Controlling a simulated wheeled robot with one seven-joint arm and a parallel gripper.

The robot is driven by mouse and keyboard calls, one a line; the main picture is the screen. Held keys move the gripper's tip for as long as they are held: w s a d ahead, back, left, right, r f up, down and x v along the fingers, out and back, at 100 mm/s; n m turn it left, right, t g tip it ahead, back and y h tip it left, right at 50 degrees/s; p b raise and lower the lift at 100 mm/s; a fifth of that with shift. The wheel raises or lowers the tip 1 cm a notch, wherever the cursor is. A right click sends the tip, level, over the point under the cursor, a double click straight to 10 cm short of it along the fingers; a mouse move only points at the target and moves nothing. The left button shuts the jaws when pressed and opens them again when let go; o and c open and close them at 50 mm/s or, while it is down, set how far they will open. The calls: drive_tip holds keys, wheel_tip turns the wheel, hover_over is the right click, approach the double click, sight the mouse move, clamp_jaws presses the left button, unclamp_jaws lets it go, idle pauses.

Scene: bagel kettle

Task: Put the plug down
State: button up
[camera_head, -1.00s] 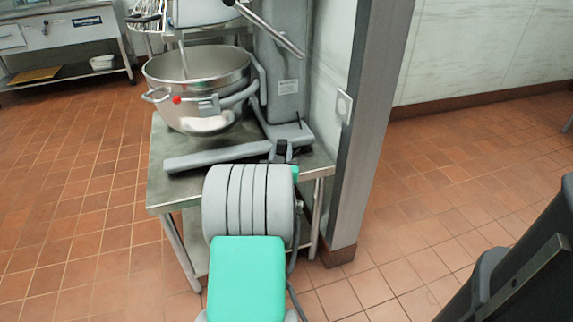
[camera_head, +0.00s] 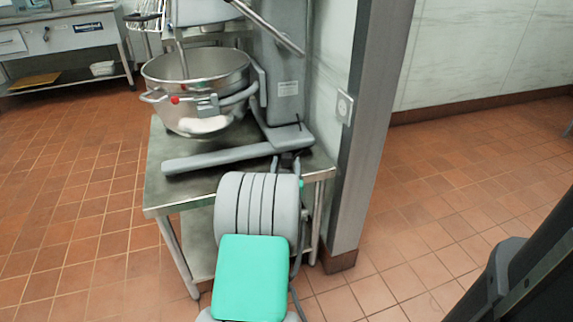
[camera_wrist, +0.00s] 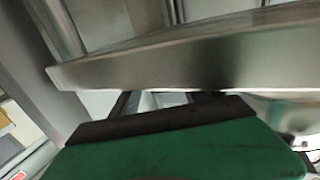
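I cannot make out the plug clearly in either view. My gripper (camera_head: 287,163) is at the front right edge of the steel table (camera_head: 160,185), just in front of the mixer's base, mostly hidden by my own grey and green wrist. In the wrist view my gripper (camera_wrist: 165,100) shows only partly behind a dark edge, close to the table's edge (camera_wrist: 150,68). Whether its fingers are open or shut on something does not show. A wall socket (camera_head: 344,107) is on the post to the right of the table.
A large mixer with a steel bowl (camera_head: 195,80) stands on the table. A grey post (camera_head: 372,130) rises beside the table's right end. A steel counter (camera_head: 75,40) is at the back left. The tiled floor is open to the left and right.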

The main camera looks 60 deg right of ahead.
drive_tip(key=shift+r, duration=0.25)
drive_tip(key=p+v, duration=0.3)
drive_tip(key=v, duration=0.9)
drive_tip(key=shift+f, duration=0.15)
